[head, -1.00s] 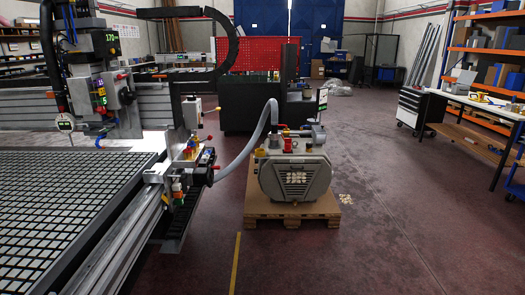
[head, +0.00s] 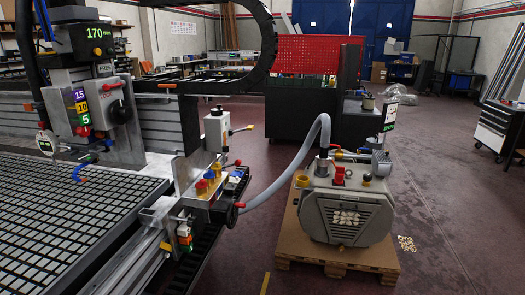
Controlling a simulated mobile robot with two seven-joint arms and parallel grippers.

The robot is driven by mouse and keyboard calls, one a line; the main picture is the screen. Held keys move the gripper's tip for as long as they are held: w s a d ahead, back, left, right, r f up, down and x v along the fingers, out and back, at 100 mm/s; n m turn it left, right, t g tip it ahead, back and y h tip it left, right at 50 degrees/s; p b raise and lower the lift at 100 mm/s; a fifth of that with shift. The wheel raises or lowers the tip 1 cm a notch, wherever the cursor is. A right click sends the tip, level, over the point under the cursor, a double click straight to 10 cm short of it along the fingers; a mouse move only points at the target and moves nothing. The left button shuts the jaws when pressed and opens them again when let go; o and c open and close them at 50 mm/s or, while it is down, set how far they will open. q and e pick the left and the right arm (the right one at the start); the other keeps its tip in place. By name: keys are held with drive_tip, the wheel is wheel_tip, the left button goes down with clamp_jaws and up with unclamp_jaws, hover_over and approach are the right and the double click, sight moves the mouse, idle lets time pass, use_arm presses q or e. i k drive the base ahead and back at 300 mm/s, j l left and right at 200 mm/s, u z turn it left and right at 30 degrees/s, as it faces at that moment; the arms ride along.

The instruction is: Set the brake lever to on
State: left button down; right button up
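Neither of my grippers shows in the head view. Several small levers show on the machine, and I cannot tell which is the brake lever. Orange and green blocks (head: 184,238) sit on the table's side rail.
The black grid table (head: 60,220) fills the lower left. A grey vacuum pump (head: 345,210) stands on a wooden pallet (head: 340,262), joined by a grey hose (head: 290,185) to the machine. Open floor (head: 440,220) lies to the right; a drawer cabinet (head: 495,128) stands at the far right.

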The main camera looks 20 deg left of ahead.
sight(238, 162)
drive_tip(key=i+l+u, duration=0.1)
drive_tip(key=i, duration=1.35)
drive_tip(key=i+l+u, duration=0.15)
drive_tip(key=i+u, duration=0.25)
drive_tip(key=i+l+u, duration=0.4)
drive_tip(key=i, duration=0.15)
drive_tip(key=i+l+u, duration=0.65)
drive_tip(key=i+l, duration=0.15)
